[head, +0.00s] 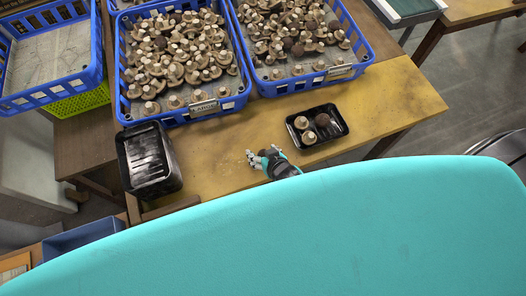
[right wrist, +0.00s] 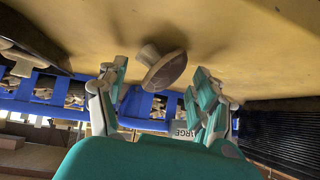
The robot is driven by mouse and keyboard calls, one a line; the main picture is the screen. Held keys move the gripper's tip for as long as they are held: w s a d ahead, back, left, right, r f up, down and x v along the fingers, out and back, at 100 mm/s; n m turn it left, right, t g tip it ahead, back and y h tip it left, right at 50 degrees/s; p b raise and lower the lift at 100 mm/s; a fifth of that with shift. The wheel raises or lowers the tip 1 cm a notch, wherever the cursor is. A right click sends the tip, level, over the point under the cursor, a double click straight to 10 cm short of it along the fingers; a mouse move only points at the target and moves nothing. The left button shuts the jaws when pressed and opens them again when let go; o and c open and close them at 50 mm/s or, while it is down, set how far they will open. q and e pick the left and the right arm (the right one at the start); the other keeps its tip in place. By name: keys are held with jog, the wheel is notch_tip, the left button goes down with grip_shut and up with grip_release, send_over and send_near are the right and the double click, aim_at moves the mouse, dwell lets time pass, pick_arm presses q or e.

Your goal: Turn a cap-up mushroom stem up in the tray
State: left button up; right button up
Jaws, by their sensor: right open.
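The black tray (head: 339,132) stands on the yellow table, right of my right gripper (head: 263,156). It holds a dark cap-up mushroom (head: 322,120) and two pale mushrooms, one at the upper left (head: 301,122) and one in front (head: 309,138), both with stems up. My right gripper is open above the table, outside the tray. In the right wrist view, a brown mushroom (right wrist: 164,71) shows between the spread fingers of the gripper (right wrist: 158,92). Its stem points toward the table surface in that upside-down view; I cannot tell whether anything touches it. My left gripper is out of view.
Two blue crates full of mushrooms, left (head: 123,84) and right (head: 366,40), stand behind. A stack of black trays (head: 150,160) stands at the left of the table. An empty blue crate (head: 92,78) is further left. Bare table (head: 215,160) lies between stack and gripper.

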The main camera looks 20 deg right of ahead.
jog(key=v, duration=1.2)
dwell(0.8)
